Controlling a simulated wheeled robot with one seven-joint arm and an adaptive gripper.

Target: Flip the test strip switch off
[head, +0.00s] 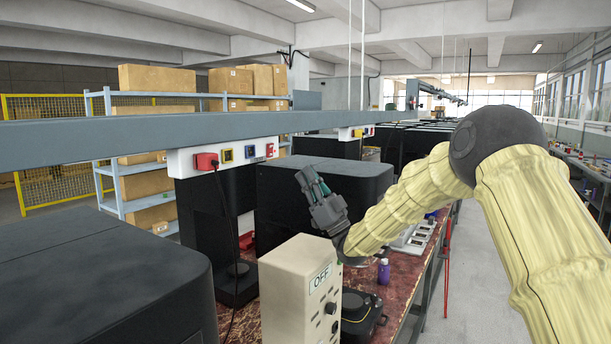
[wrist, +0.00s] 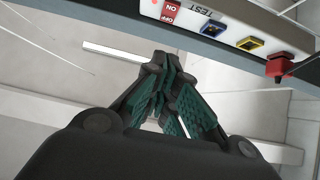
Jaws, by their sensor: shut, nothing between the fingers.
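The white test strip (head: 237,163) is fixed to the grey overhead rail. Its red switch (head: 270,150) is at the strip's right end in the head view. In the wrist view the strip (wrist: 235,27) is at the top right, upside down, lettered TEST. There the red switch (wrist: 171,9) bears ON and OFF; I cannot tell which side is pressed. My gripper (head: 306,178) is raised right of and below the switch in the head view, pointing up. It is shut and empty, with green finger pads (wrist: 165,62), and appears apart from the strip.
A red plug (head: 207,161) with a hanging black cable sits in the strip, beside yellow (head: 227,155) and blue (head: 250,151) sockets. A beige box (head: 290,270) labelled OFF stands on the red bench. Black cabinets (head: 330,190) stand behind my gripper.

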